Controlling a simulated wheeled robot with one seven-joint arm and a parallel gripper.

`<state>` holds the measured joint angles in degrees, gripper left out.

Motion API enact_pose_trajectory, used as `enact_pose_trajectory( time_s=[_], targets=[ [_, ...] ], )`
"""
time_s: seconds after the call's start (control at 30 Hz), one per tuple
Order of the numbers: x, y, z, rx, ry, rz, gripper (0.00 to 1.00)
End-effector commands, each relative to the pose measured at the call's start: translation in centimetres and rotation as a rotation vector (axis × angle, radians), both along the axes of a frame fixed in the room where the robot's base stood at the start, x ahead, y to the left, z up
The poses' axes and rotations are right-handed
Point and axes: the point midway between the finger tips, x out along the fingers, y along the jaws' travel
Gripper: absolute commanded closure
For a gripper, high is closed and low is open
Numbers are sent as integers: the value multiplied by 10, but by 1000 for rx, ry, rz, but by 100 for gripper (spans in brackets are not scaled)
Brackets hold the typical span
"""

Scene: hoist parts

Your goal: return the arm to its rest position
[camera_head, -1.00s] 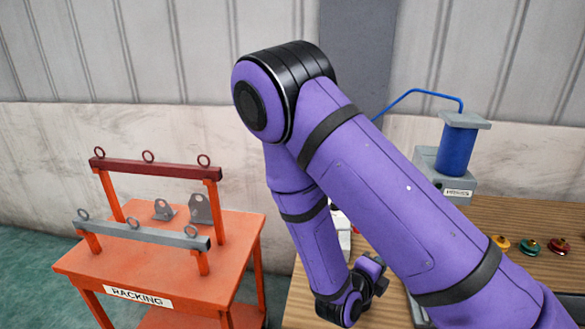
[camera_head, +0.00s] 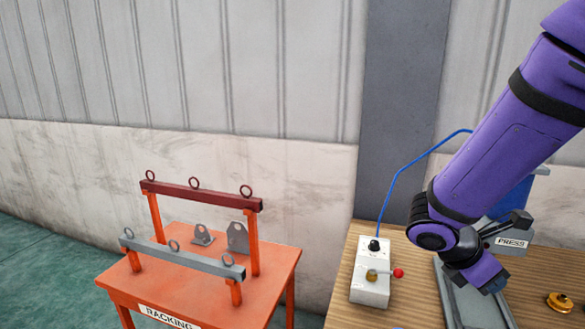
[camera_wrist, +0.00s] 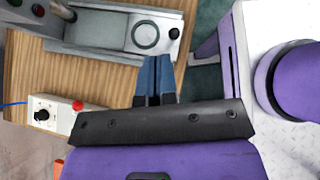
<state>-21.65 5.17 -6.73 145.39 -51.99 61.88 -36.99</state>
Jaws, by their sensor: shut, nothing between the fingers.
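My purple arm (camera_head: 497,150) comes down from the upper right in the head view, bent at its lower joint. My gripper (camera_wrist: 155,64) shows in the wrist view with its two dark blue fingers together and nothing between them. In the head view its end is above the wooden bench near the press; the fingertips are hard to make out there. The press base (camera_wrist: 105,30) lies below and beyond the fingers in the wrist view.
A grey-white control box (camera_head: 371,290) with a red-knobbed lever stands on the wooden bench (camera_head: 337,300). The orange racking table (camera_head: 275,280) at left carries two ringed bars and grey brackets. A brass-coloured part (camera_head: 560,302) lies at right. The wall behind is bare.

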Motion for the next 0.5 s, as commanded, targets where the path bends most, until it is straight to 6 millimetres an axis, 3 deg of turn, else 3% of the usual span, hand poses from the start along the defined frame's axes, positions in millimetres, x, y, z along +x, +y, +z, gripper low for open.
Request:
enact_pose_trajectory(
  time_s=[0.5],
  targets=[
    [-55, 14, 82, 469, -617, -735, 100]
  ],
)
